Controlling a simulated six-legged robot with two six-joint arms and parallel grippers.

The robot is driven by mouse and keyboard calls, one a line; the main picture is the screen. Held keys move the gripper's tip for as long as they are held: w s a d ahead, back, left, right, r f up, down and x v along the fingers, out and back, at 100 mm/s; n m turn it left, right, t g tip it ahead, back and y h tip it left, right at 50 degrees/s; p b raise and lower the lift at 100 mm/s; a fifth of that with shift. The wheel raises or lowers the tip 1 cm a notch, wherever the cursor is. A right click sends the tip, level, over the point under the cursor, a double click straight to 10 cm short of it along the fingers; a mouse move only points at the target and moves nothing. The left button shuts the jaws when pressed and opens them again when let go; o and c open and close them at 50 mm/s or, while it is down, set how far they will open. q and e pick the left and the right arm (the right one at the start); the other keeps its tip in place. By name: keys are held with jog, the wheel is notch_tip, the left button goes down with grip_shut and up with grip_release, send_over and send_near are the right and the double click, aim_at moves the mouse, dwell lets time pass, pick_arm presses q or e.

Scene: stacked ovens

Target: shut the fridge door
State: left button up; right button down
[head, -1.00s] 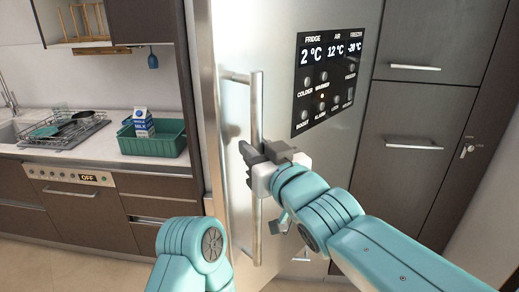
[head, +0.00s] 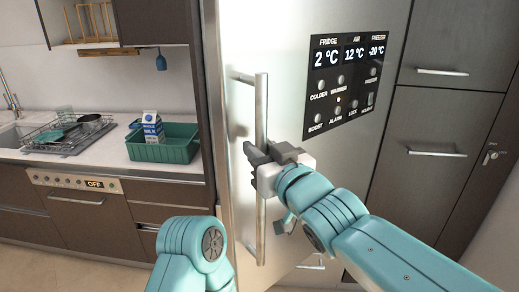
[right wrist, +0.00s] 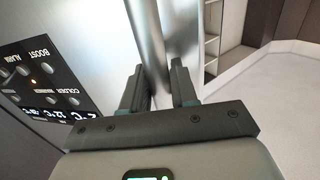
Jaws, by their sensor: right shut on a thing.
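The fridge door (head: 300,170) is a tall silver panel in the middle of the head view, with a black control panel (head: 343,80) on it. Its upright bar handle (head: 261,105) is near the door's left edge. My right gripper (head: 255,153) is shut on the handle at mid-height. In the right wrist view, the handle (right wrist: 152,50) runs between the two fingers. I cannot tell how wide any gap at the door's edge is. My left gripper is not in view.
Left of the fridge is a counter with a green bin (head: 163,150), a milk carton (head: 151,127) and a dish rack (head: 70,135). Dark cabinets (head: 425,150) stand on the right. In the right wrist view, pale shelves (right wrist: 211,40) and open floor (right wrist: 275,100) show beyond the door.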

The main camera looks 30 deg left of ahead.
jog(key=shift+d, duration=0.1)
dwell(0.4)
jog(key=c, duration=1)
grip_release()
